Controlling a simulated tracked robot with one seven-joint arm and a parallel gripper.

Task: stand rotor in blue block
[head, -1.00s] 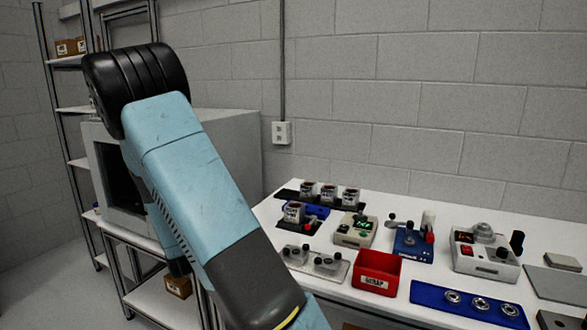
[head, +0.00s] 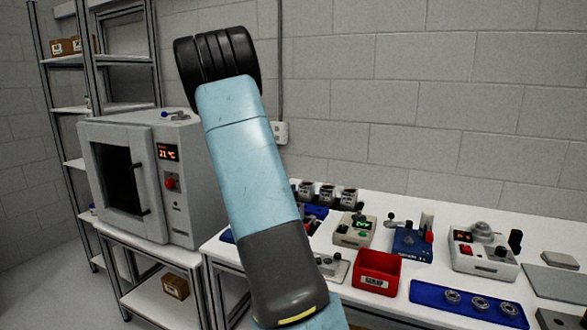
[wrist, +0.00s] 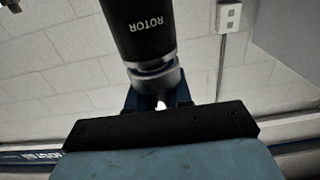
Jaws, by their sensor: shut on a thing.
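The rotor (wrist: 140,30) is a dark cylinder marked ROTOR in the wrist view, with a grey metal end towards my gripper. My gripper (wrist: 157,92) is shut on that end; the lettering reads upside down. In the head view my arm hides the gripper and rotor. A blue block-like piece (head: 317,211) shows partly on the table just right of my arm; I cannot tell if it is the task's blue block. Another blue edge (head: 228,236) shows left of my arm.
A red bin (head: 378,273), a blue tray with metal rings (head: 425,291) and several bench devices stand on the white table. Three cans (head: 328,194) stand at the back. A grey oven (head: 185,210) stands left of the table, near my arm.

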